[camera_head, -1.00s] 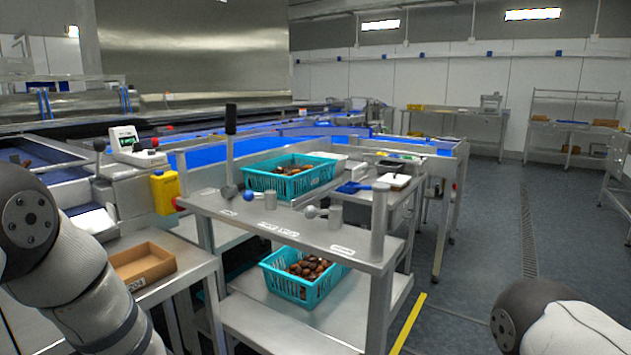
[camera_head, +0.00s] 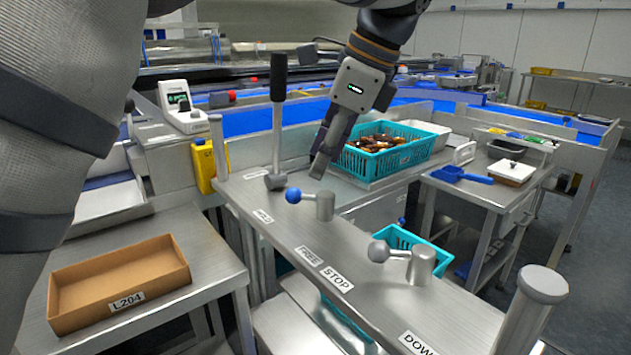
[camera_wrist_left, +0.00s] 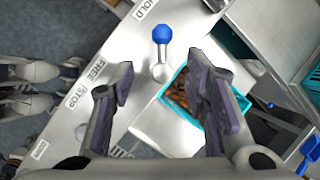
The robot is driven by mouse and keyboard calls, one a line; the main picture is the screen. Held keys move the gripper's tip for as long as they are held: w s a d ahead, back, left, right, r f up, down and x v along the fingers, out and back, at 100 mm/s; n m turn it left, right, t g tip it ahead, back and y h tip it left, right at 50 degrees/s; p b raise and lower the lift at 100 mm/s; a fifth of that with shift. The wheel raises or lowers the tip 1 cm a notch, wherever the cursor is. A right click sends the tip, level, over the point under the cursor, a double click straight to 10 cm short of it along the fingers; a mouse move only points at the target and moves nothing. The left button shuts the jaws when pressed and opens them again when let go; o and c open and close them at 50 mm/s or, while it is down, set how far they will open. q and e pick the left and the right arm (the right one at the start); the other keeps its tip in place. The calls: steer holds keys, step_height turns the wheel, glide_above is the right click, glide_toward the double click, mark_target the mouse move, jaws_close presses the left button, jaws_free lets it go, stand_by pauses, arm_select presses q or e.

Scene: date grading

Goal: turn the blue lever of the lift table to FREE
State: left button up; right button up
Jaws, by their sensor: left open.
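The blue lever (camera_head: 294,195) has a blue ball knob on a short arm from a grey post on the lift table's steel top (camera_head: 245,193). Its knob points left, nearer the HOLD label (camera_head: 263,216) than the FREE label (camera_head: 308,256). In the left wrist view the blue knob (camera_wrist_left: 162,33) lies ahead, between the line of the two spread fingers. My left gripper (camera_head: 320,165) is open and empty, pointing down just above and behind the knob and post, apparently not touching. The FREE label also shows in the left wrist view (camera_wrist_left: 97,72). My right gripper is out of view.
A grey-knobbed lever (camera_head: 378,251) stands nearer, by the STOP label (camera_head: 337,278). A tall black-handled lever (camera_head: 277,120) rises left of my gripper. A teal basket of dates (camera_head: 385,158) sits behind. A cardboard tray (camera_head: 120,285) is on the left bench.

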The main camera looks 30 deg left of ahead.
mark_target(309, 195)
arm_select(q)
steer(key=x, duration=0.7)
steer(key=shift+w+p, duration=0.1)
steer(key=shift+p, duration=0.2)
steer(key=shift+c, duration=0.4)
